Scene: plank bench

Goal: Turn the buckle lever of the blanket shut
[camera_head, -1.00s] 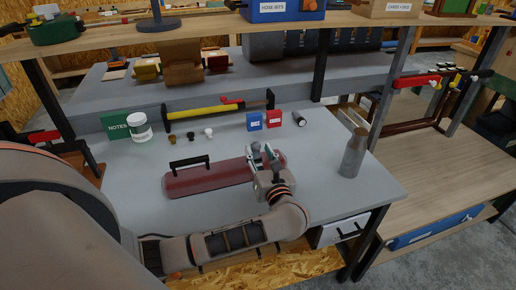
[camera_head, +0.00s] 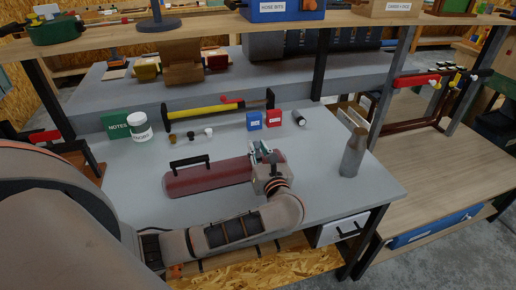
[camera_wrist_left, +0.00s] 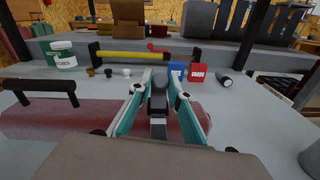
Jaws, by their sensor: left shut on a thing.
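The rolled blanket (camera_head: 212,178) is a dark red roll lying on the grey bench, with a black carry handle (camera_head: 190,162) on top at its left part. In the left wrist view the blanket (camera_wrist_left: 60,118) runs across below the fingers. My left gripper (camera_head: 262,150) is at the blanket's right end. In the left wrist view its teal-sided fingers (camera_wrist_left: 158,88) are shut on a dark grey buckle lever (camera_wrist_left: 157,104), which stands up between them. The lever's base and the strap are mostly hidden by the gripper. My right gripper is not in view.
Behind the blanket are a green notes box (camera_head: 116,126), a white jar (camera_head: 139,128), a yellow-handled tool (camera_head: 205,111), several small knobs, a blue box (camera_head: 254,121) and a red box (camera_head: 273,118). A grey bottle (camera_head: 353,153) stands near the bench's right edge. Bench space between blanket and bottle is clear.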

